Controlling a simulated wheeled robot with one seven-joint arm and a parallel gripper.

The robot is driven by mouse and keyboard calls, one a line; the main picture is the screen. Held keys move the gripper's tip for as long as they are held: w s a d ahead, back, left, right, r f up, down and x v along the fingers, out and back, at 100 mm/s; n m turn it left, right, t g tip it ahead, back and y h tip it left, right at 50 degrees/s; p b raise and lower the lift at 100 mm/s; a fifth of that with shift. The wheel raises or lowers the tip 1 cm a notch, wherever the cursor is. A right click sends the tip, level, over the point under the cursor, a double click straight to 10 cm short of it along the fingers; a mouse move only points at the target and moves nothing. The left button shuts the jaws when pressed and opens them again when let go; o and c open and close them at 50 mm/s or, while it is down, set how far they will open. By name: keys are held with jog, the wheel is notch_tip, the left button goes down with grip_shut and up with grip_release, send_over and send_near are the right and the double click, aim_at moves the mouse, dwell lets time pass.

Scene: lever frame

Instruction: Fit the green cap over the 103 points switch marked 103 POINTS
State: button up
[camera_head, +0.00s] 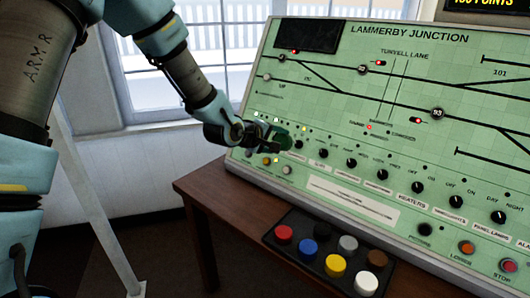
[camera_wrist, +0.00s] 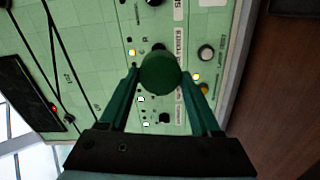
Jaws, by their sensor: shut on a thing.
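My gripper (camera_wrist: 160,78) is shut on the green cap (camera_wrist: 160,74), which sits between the two fingertips in the wrist view. In the head view, my gripper (camera_head: 277,138) is at the lower left of the panel (camera_head: 330,160), with the dark green cap partly blended into the fingers. The cap is in front of the panel's lower-left rows of small lamps and knobs. I cannot tell whether it touches the panel. The switch marked 103 POINTS cannot be picked out; the small labels there are unreadable, and the cap and fingers hide part of the panel.
A black tray (camera_head: 272,243) of several coloured caps stands on the brown table (camera_head: 212,190) below the panel. Black knobs (camera_head: 351,163) run rightward along the panel. A lit sign (camera_head: 485,4) at top right shows text ending in POINTS. A window is behind the arm.

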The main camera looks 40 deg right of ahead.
aim_at(296, 144)
jog(key=shift+b+x, duration=0.4)
jog(key=shift+x, duration=0.35)
jog(key=shift+b+x, duration=1.35)
jog(key=shift+x, duration=2.65)
jog(key=shift+w+d+r, duration=0.1)
jog(key=shift+w, duration=0.05)
jog(key=o, duration=1.4)
jog(key=shift+p+v, duration=1.35)
jog(key=shift+v, duration=2.7)
